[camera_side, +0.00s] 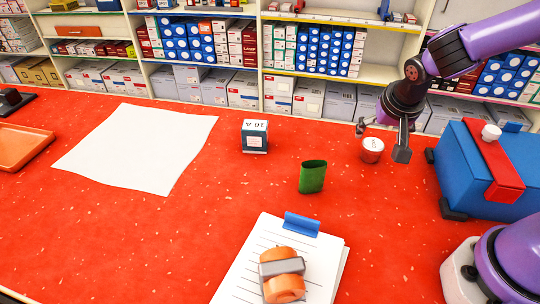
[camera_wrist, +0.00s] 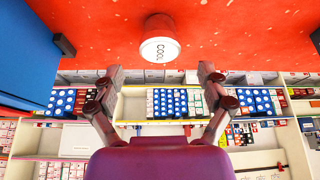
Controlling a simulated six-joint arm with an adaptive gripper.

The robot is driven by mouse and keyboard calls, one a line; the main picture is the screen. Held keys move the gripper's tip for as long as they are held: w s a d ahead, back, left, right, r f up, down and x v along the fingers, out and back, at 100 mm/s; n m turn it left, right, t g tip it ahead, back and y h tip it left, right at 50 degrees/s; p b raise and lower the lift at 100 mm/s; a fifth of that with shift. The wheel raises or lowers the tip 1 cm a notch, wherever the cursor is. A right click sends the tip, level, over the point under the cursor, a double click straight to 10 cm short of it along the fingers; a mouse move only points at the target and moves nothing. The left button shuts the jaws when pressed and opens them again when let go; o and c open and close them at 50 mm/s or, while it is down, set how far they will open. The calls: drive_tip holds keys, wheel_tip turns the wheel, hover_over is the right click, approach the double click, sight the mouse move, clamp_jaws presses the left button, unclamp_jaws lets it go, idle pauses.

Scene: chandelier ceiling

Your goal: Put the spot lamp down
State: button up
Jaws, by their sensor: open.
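The spot lamp appears to be the small red cup-shaped piece (camera_side: 371,157) with a white round top, upright on the red table right of centre. In the wrist view the lamp (camera_wrist: 159,49) shows its white face lettered "COOL". My gripper (camera_side: 382,140) is open, its two fingers spread on either side of the lamp and just above it in the side view. In the wrist view my gripper (camera_wrist: 161,72) shows clear gaps between both fingertips and the lamp. Neither finger appears to touch it.
A blue case (camera_side: 475,165) with a red strap stands close on the right. A green cup (camera_side: 312,177), a "10 A" box (camera_side: 255,137), a white sheet (camera_side: 135,145), an orange tray (camera_side: 22,147) and a clipboard (camera_side: 238,283) with an orange roll (camera_side: 284,290) occupy the table. Stocked shelves stand behind.

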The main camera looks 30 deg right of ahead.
drive_tip(key=s+a+r+n+t+y, duration=0.1)
drive_tip(key=s+a+r+n+y, duration=0.2)
drive_tip(key=s+a+r+n, duration=0.2)
drive_tip(key=s+r+n, duration=0.3)
drive_tip(key=s+r, duration=0.2)
drive_tip(key=r, duration=0.1)
drive_tip(key=shift+t, duration=0.4)
